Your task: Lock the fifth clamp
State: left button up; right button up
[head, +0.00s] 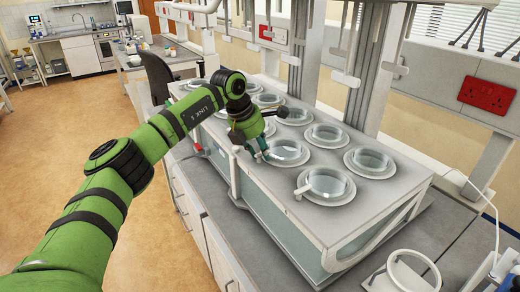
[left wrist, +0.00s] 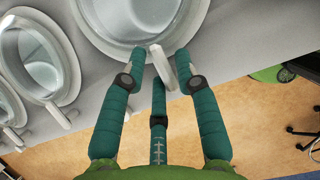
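A pale bath unit (head: 300,222) carries several round glass vessels in white rings. My left gripper (head: 255,150), with teal fingers, is at the unit's front edge, beside one ringed vessel (head: 287,152). In the left wrist view, a white clamp lever (left wrist: 161,66) sticks out from that vessel's ring (left wrist: 100,38). My left gripper (left wrist: 160,62) is open, with its fingertips on either side of the lever and visible gaps between. The third finger lies below the lever. Another lever (head: 303,190) sticks out from the nearest vessel's ring. I cannot tell the clamps' numbering. My right gripper is out of view.
Grey uprights (head: 368,70) with white fittings rise behind the vessels. Several neighbouring vessels, including one at the left of the wrist view (left wrist: 45,65), stand close together. A white round vessel (head: 408,272) is at the lower right. The tan floor (head: 60,180) is open at left.

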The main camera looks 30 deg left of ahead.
pick_arm(q)
jog(key=v, duration=1.2)
dwell(0.3)
